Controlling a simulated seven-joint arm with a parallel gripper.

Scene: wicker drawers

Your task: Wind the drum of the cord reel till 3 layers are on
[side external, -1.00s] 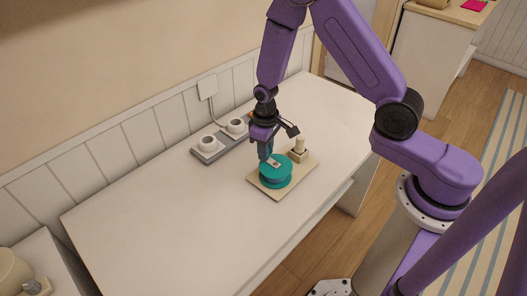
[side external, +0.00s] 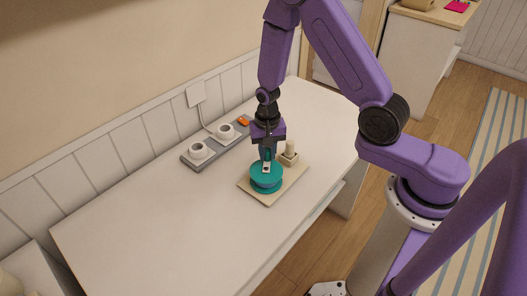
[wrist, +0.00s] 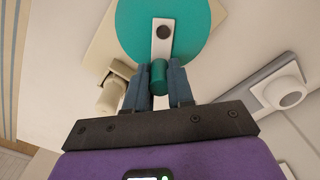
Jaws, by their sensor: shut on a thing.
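The cord reel's teal drum (side external: 266,184) sits on a beige board (side external: 262,202) on the white table. In the wrist view the drum's round face (wrist: 128,28) is at the top, with a pale crank arm (wrist: 162,50) across it. My gripper (side external: 267,156) is above the drum, pointing down. In the wrist view its dark fingers (wrist: 159,76) are shut on the green crank knob (wrist: 158,82), one on each side. A beige post on a block (side external: 289,154) stands on the board behind the drum. The cord layers are too small to tell.
A grey power strip (side external: 185,157) with two round white pieces and an orange switch (side external: 243,120) lies behind the board, near the wall. A cable runs from it to a wall plate (side external: 195,95). The table's left part (side external: 140,220) is clear.

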